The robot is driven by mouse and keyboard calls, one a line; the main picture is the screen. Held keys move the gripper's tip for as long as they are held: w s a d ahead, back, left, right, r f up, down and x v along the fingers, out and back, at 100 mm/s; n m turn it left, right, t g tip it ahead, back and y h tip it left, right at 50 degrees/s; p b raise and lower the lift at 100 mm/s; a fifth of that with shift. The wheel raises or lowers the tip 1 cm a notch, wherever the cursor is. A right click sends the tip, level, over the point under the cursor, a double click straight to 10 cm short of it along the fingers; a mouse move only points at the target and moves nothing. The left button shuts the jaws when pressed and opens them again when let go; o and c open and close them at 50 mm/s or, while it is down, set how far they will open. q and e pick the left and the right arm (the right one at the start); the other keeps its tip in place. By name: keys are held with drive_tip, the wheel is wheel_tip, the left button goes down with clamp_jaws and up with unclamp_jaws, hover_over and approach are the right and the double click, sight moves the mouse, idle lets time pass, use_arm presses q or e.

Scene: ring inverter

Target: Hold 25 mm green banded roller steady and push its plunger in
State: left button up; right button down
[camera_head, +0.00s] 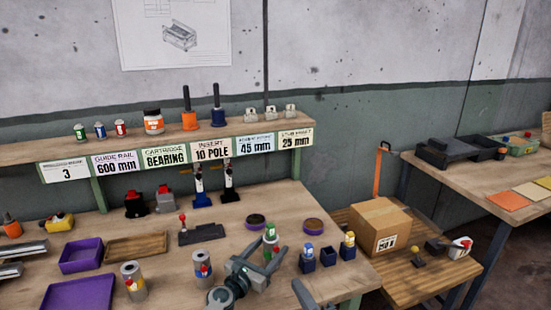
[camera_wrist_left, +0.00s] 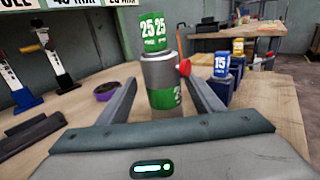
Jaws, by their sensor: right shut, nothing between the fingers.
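The 25 mm green banded roller (camera_head: 270,233) stands upright near the front middle of the bench. In the left wrist view the roller (camera_wrist_left: 159,72) has a green top marked 25, a grey body and a lower green band. Its red plunger (camera_wrist_left: 185,68) sticks out at the right side. My left gripper (camera_head: 266,251) is open, with one finger on each side of the roller; in the wrist view small gaps show beside it. The roller's base is partly hidden by my gripper. My right gripper (camera_head: 303,291) is shut and empty at the bottom edge, only partly in view.
Dark blue blocks (camera_head: 328,257) holding small rollers stand just right of the roller. Two grey cylinders (camera_head: 133,281) with red parts, a purple tray (camera_head: 78,297) and a dark fixture (camera_head: 201,235) lie to the left. A cardboard box (camera_head: 376,228) stands on a lower table.

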use_arm(q)
drive_tip(key=shift+s, duration=0.1)
drive_tip(key=v, duration=1.1)
drive_tip(key=shift+s+a, duration=0.25)
drive_tip(key=shift+s, duration=0.05)
